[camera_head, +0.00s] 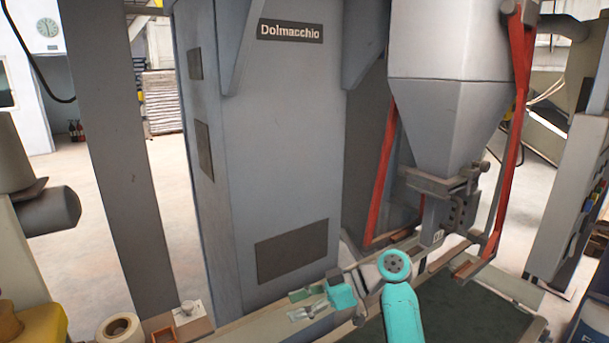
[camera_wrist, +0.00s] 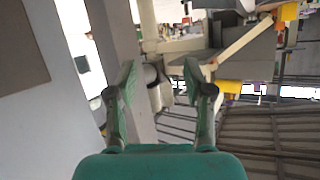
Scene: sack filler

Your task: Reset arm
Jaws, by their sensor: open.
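My gripper (camera_wrist: 160,80) shows in the wrist view with its two green fingers spread apart and nothing between them. In the head view my gripper (camera_head: 300,304) is at the lower middle, pointing left, in front of the grey machine column. My teal arm comes up from the bottom edge behind it. No object is held. The wrist view is tilted, and the things beyond the fingers are hard to make out.
The grey column (camera_head: 275,150) marked Dolmacchio stands close behind my gripper. A grey hopper (camera_head: 445,100) with red bars (camera_head: 515,120) hangs at the right. A tape roll (camera_head: 119,328) and a small orange box (camera_head: 162,335) sit at the lower left.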

